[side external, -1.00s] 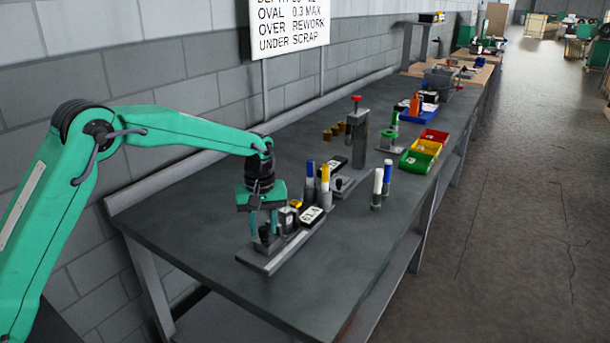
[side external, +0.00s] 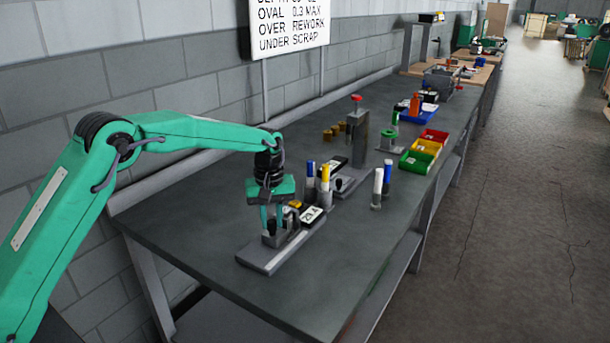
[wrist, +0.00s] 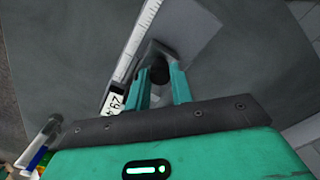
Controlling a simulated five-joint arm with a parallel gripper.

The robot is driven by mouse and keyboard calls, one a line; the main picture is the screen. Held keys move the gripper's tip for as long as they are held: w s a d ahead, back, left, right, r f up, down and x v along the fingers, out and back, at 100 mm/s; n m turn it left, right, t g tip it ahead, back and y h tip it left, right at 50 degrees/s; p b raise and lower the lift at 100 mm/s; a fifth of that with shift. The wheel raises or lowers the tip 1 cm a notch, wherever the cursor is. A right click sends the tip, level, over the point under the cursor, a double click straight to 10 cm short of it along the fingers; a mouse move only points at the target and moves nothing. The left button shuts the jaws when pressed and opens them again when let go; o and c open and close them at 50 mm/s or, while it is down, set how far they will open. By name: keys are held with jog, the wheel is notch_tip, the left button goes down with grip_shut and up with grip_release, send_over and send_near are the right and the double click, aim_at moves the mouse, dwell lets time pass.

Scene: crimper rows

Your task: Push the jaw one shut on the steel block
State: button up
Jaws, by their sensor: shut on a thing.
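The near fixture has a long grey base plate (side external: 265,259) on the bench, with a sliding grey jaw, jaw one (side external: 270,240), on it. My gripper (side external: 272,226) points down with its fingers around the top of the jaw. In the wrist view a dark round knob (wrist: 159,73) sits between the fingers of my gripper (wrist: 162,85). A white display (side external: 311,214) with dark digits is at the fixture's far end; it also shows in the wrist view (wrist: 117,98). The steel block is not clearly visible; the jaw and fingers crowd that spot.
A second fixture (side external: 346,180) stands beyond. A tall grey press (side external: 357,135) and coloured bins (side external: 418,160) are farther back. The near right bench top is clear.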

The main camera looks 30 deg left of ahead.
jog(key=shift+w, duration=0.4)
jog(key=shift+r, duration=0.1)
jog(key=o, duration=0.6)
jog(key=shift+o, duration=0.2)
jog(key=shift+r, duration=3.9)
